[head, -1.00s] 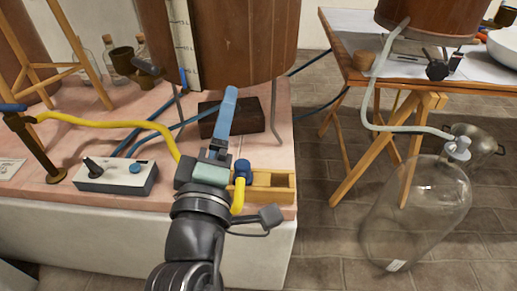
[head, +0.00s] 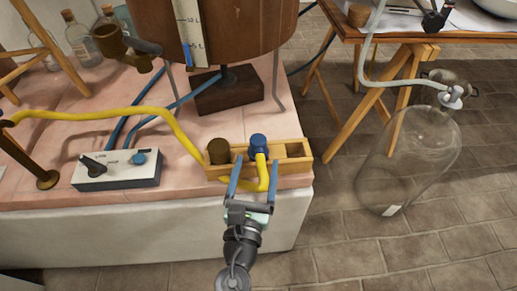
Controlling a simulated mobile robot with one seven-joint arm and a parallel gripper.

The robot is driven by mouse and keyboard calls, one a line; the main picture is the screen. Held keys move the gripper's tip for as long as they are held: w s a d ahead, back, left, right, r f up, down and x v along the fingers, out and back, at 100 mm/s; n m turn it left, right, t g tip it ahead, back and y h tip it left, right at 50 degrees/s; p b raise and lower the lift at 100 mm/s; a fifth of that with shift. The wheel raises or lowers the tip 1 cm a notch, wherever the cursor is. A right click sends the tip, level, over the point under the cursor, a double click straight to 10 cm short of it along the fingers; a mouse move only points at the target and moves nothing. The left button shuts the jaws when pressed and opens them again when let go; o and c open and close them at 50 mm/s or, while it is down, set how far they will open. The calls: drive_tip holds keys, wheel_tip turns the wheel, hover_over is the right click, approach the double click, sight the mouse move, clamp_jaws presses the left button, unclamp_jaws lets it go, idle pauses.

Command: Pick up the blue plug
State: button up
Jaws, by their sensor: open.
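The blue plug (head: 258,143) sits upright in a wooden rack (head: 293,167) at the front right corner of the pink-tiled bench. A yellow hose (head: 158,121) loops along the bench, with a yellow length bending up to the plug's underside. My gripper (head: 257,162) is open and empty, in front of the rack. Its two blue fingers point toward the rack, one on each side of the yellow hose below the plug. The plug lies just beyond the fingertips. Whether a finger touches the hose or rack I cannot tell.
A brown stopper (head: 219,151) stands in the rack left of the plug. A white control box (head: 116,169) with knobs lies further left. A wooden vat (head: 235,28) on metal legs stands behind. A glass carboy (head: 408,160) stands on the floor at the right.

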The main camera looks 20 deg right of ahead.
sight(258, 147)
drive_tip(key=shift+b+x, duration=0.6)
drive_tip(key=shift+x, duration=2.3)
drive_tip(key=shift+w+a, duration=0.1)
drive_tip(key=shift+a, duration=0.1)
drive_tip(key=shift+c, duration=0.3)
clamp_jaws()
